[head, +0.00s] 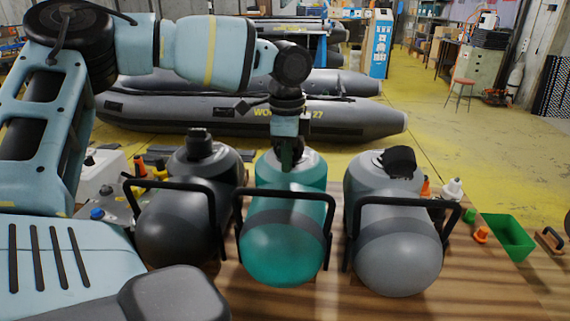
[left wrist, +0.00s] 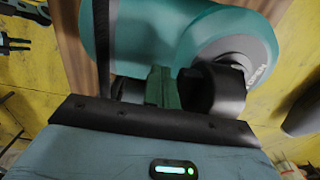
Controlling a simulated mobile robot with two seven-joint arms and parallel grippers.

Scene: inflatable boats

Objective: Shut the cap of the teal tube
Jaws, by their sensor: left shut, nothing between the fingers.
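The teal tube (head: 285,255) lies on the wooden table between two other tubes, under a black handle frame. Its light grey valve disc with lettering shows in the left wrist view (left wrist: 262,62). The black cap (left wrist: 222,88) stands at the disc's edge, right beside the gripper; I cannot tell how far it is swung over. In the head view the cap is mostly hidden behind my gripper. My left gripper (head: 287,165) points down at the teal tube's far top end. Its green fingers (left wrist: 162,88) are shut and empty. My right gripper is not in view.
A dark tube (head: 175,235) with a black cap stands left, a grey tube (head: 398,255) with a black cap right. Orange and white bottles (head: 452,188) and a green tray (head: 510,238) are at the right. Inflatable boats (head: 340,118) lie behind.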

